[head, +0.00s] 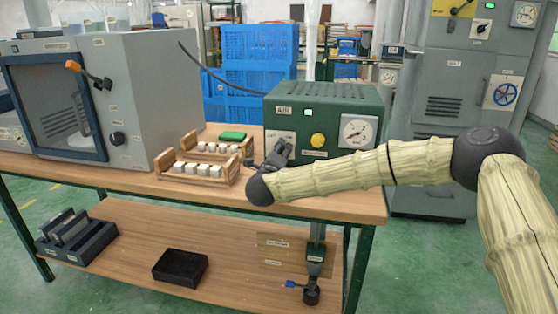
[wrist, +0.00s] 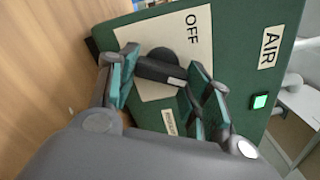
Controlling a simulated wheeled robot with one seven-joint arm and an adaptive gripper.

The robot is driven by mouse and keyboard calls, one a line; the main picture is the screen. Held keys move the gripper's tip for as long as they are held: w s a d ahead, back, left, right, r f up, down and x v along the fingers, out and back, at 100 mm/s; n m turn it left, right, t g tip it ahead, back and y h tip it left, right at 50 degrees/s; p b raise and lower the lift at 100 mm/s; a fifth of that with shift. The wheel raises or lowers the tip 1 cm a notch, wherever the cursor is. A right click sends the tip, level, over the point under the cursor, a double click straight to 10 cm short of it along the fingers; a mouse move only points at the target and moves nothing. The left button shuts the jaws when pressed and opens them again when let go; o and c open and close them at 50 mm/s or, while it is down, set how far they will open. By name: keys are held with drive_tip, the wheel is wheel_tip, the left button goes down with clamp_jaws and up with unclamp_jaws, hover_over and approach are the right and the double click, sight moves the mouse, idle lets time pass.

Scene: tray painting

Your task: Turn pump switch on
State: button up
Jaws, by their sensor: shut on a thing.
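The green pump box (head: 371,105) marked AIR stands on the bench. In the wrist view its green front (wrist: 240,45) carries a cream plate (wrist: 190,28) reading OFF. A black switch knob (wrist: 158,68) sits on that plate. My gripper (wrist: 164,76) has a finger pad on either side of the knob and is shut on it. In the head view my gripper (head: 277,153) is at the box's lower left front, and the knob is hidden behind it. Any ON mark is hidden. A small green light (head: 308,112) on the box is lit, and it also shows in the wrist view (wrist: 260,101).
The box also has a yellow knob (head: 318,140) and a white gauge (head: 357,133). Wooden racks with white pieces (head: 197,179) and a green block (head: 232,135) stand left of my gripper. A grey oven (head: 140,90) fills the bench's left.

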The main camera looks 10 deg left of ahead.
drive_tip(key=shift+f+m+b, duration=0.2)
drive_tip(key=shift+m+b, duration=0.65)
drive_tip(key=shift+m, duration=0.45)
drive_tip(key=o, duration=1)
drive_tip(key=shift+r, duration=0.1)
drive_tip(key=shift+o, duration=0.2)
drive_tip(key=s, duration=1.2)
drive_tip(key=shift+a, duration=0.4)
